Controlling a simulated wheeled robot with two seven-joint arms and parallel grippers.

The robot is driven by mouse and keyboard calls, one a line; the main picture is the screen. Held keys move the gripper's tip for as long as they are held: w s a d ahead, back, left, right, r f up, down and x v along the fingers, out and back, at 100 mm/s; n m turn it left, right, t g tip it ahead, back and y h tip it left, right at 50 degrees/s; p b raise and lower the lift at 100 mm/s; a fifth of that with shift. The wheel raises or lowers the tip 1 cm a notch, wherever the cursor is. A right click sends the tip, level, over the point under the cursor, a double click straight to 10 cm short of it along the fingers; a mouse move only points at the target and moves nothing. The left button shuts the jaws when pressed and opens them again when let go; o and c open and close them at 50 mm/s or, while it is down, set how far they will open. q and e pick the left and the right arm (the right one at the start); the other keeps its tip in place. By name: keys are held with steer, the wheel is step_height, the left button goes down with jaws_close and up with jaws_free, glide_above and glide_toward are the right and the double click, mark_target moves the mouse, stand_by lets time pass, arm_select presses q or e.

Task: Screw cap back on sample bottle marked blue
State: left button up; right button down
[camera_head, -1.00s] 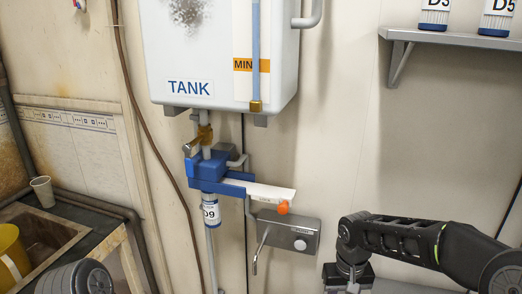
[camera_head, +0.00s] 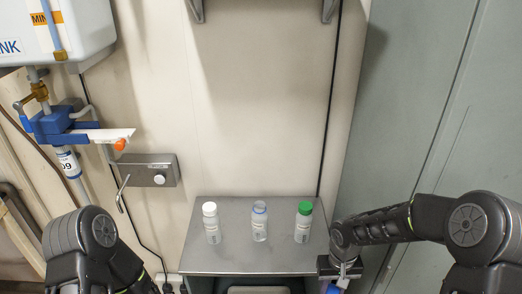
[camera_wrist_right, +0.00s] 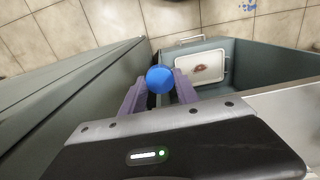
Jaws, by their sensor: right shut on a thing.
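My right gripper (camera_wrist_right: 160,88) is shut on a round blue cap (camera_wrist_right: 159,78), which sits between its purple fingers in the right wrist view. In the head view a bit of the blue cap (camera_head: 334,289) shows at the bottom edge, beside the right end of the grey bench. The middle sample bottle (camera_head: 259,222) stands upright on the bench with a pale bluish neck and no blue cap on it. The right gripper is right of this bottle and apart from it. My left arm shows at the lower left; its gripper fingers are out of view.
A white-capped bottle (camera_head: 212,225) and a green-capped bottle (camera_head: 303,222) flank the middle one on the grey bench (camera_head: 235,262). The bench front is clear. A grey cabinet wall (camera_head: 395,130) rises at right. The wrist view shows a white tray (camera_wrist_right: 203,66) below.

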mark_target(329, 287)
steer(key=shift+w+a, duration=0.1)
steer(key=shift+w, duration=0.15)
steer(key=shift+w+a, duration=0.1)
steer(key=shift+a, duration=0.2)
steer(key=shift+d+r, duration=0.15)
steer(key=shift+r, duration=0.1)
step_height(329, 287, up, 5)
steer(key=p, duration=0.5)
steer(key=shift+f, duration=0.1)
arm_select(q)
step_height(329, 287, up, 5)
steer(key=shift+a, duration=0.15)
arm_select(e)
steer(key=shift+f, duration=0.1)
arm_select(q)
steer(key=shift+f, duration=0.15)
